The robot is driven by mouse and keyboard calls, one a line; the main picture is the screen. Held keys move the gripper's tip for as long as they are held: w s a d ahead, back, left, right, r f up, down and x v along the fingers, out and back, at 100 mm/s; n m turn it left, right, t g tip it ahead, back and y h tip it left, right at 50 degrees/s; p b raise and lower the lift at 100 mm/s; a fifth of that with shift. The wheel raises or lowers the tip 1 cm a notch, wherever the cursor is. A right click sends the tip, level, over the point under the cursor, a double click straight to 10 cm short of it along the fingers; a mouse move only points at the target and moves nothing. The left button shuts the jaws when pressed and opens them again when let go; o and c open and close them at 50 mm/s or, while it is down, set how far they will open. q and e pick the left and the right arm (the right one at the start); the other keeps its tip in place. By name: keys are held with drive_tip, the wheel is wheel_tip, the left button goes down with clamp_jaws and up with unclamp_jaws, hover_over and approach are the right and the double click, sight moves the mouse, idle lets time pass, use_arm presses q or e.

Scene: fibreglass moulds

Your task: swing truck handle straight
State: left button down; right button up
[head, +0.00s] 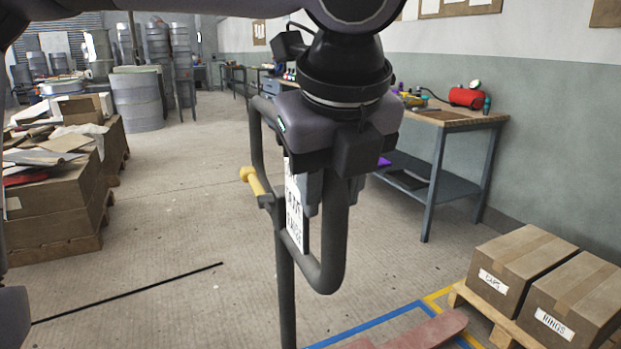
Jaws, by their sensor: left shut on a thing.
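The truck handle (331,270) is a dark grey tube loop on a thin upright shaft, with a yellow lever (252,180) on its left side and a white printed label inside the loop. My left gripper (325,192) comes down from above and is shut on the handle loop. The gripper body hides the upper right part of the loop. Part of the truck's red body (432,330) shows at the bottom edge; the rest is out of frame. My right gripper is not in view.
A workbench (440,116) with tools stands along the right wall. Cartons (525,262) sit on a pallet at lower right. Stacked boxes (55,190) stand at left, drums (138,98) behind. A black rod (130,292) lies at lower left. The middle floor is clear.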

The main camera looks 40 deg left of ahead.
use_arm(q)
drive_tip(key=shift+d, duration=0.3)
drive_tip(key=shift+w+d+n+p, duration=0.35)
drive_tip(key=shift+d+n+p, duration=0.1)
drive_tip(key=shift+p, duration=0.15)
drive_tip(key=shift+w+d, duration=0.2)
drive_tip(key=c, duration=0.7)
unclamp_jaws()
drive_tip(key=shift+d, duration=0.1)
drive_tip(key=shift+o, duration=0.2)
drive_tip(key=shift+r, duration=0.15)
